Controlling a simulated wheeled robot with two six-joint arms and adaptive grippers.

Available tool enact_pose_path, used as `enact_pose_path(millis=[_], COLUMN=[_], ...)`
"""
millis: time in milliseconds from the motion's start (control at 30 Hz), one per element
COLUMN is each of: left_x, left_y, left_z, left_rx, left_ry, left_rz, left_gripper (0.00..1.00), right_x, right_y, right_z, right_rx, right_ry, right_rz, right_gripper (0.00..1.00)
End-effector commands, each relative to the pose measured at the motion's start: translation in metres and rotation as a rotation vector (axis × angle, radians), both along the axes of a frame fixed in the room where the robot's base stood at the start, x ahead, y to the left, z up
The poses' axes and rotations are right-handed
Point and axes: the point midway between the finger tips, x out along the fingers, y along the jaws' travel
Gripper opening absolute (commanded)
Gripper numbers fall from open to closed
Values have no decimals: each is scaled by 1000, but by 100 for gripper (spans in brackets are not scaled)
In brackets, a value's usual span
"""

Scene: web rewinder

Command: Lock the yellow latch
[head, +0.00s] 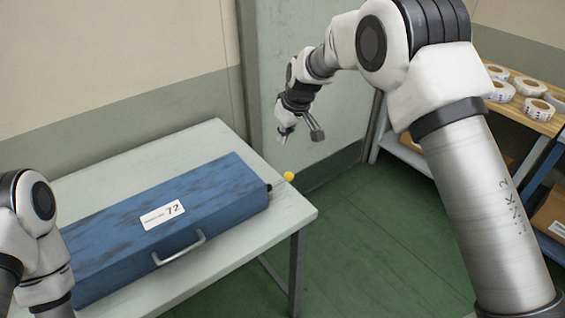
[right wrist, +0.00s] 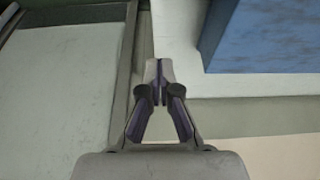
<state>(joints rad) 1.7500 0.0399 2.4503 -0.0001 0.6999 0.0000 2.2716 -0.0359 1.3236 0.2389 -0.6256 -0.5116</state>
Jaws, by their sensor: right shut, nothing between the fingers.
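The yellow latch shows in the head view as a small round yellow knob (head: 288,176) on a thin rod at the right end of a long blue case (head: 205,195). My right gripper (head: 284,136) is above and slightly behind the knob, apart from it. In the right wrist view its fingertips (right wrist: 159,70) meet with nothing between them. The blue case also shows at the upper right of the right wrist view (right wrist: 265,35); the yellow knob is not visible there. Of my left arm only links show at the left edge of the head view; its gripper is out of frame.
The case lies on a pale table (head: 205,135), its handle (head: 180,248) facing front. A wall panel (head: 300,70) stands behind the table's right end. A wooden shelf (head: 515,108) with several white rolls is at the right. Green floor (head: 375,225) is open between them.

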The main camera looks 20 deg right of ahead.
Motion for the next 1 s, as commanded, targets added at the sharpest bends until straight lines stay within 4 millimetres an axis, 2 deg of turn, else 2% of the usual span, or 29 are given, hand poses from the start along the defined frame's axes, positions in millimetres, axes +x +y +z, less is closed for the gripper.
enact_pose_path(millis=[133,267,600,800,1000], left_x=[0,0,0,0,0], left_y=[0,0,0,0,0], left_z=[2,5,18,28,28], left_rx=[0,0,0,0,0], left_ry=[0,0,0,-1,0], left_rz=[0,0,0,0,0], left_gripper=[63,63,63,63,63], right_x=[2,8,32,2,-5], right_y=[1,4,13,1,-2], right_z=[-8,-27,-96,-99,-103], right_rx=[-1,-1,0,0,-1], right_ry=[2,4,4,2,1], right_rz=[0,0,-1,-2,-1], right_gripper=[0,0,0,0,0])
